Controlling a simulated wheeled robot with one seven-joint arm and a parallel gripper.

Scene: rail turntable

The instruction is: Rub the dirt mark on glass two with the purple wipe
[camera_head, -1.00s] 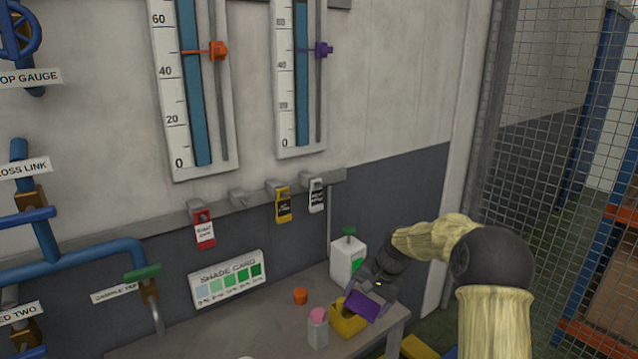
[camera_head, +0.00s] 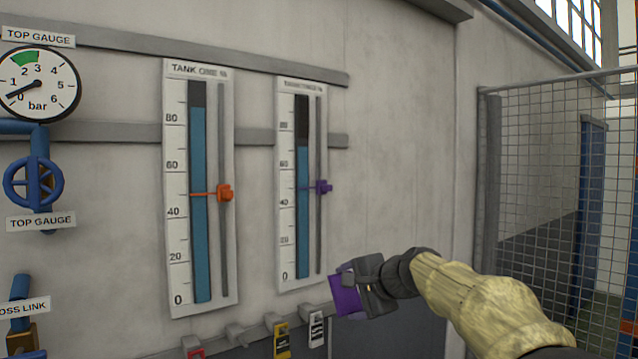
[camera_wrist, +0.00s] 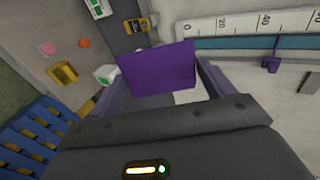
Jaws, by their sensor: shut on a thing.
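My gripper (camera_head: 352,289) is shut on the purple wipe (camera_head: 344,295), held in the air just below and right of the second tank gauge. The wipe also fills the middle of the wrist view (camera_wrist: 158,68), between the fingers. Glass two (camera_head: 302,210) is the right-hand gauge tube, blue up to a little above 60 with a dark part above. The wipe is apart from the glass. I cannot make out a dirt mark on the glass in these views.
The tank one gauge (camera_head: 200,190) with its orange pointer (camera_head: 224,193) stands to the left. Tags (camera_head: 281,340) hang from a rail under the gauges. A mesh fence (camera_head: 540,180) is at right. In the wrist view, a yellow holder (camera_wrist: 62,73) stands on the bench.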

